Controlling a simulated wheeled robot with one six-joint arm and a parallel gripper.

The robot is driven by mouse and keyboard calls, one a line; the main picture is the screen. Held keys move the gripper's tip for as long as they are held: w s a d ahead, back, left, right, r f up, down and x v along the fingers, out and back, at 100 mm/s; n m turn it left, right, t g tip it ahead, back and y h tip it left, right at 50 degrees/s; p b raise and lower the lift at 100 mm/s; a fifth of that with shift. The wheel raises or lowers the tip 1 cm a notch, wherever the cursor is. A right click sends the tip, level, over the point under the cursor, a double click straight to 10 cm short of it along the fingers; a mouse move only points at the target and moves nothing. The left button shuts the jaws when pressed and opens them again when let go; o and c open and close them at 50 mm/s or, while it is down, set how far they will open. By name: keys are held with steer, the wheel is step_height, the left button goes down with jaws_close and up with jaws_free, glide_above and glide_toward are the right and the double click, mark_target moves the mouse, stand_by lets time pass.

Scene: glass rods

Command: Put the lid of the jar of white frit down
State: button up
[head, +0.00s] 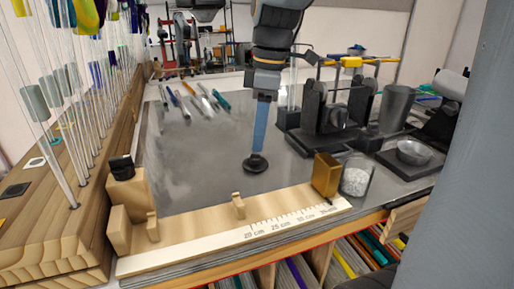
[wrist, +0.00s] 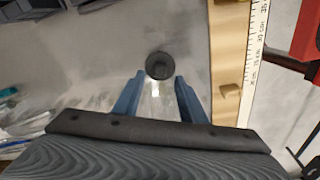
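The jar of white frit (head: 356,178) stands at the right end of the bench, its white grains showing through clear glass and no lid on it. The dark round lid (head: 255,163) lies flat on the grey bench top near the middle. It also shows in the wrist view (wrist: 160,65), just beyond my fingertips. My gripper (head: 259,148) points down directly over the lid. In the wrist view its two blue fingers (wrist: 160,78) stand apart, with a gap on either side of the lid. The fingers hold nothing.
A wooden ruler board (head: 220,222) with small blocks runs along the front edge. A brass block (head: 326,174) stands beside the jar. A black burner stand (head: 330,130) and a metal bowl (head: 414,153) are at right. Several rods (head: 197,101) lie at back left. Bench left of the lid is clear.

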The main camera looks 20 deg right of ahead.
step_height(320, 180, up, 8)
steer(key=shift+s+d+f+b, duration=0.2)
steer(key=shift+d+f+b, duration=0.05)
steer(key=shift+d+b, duration=0.2)
stand_by(0.4)
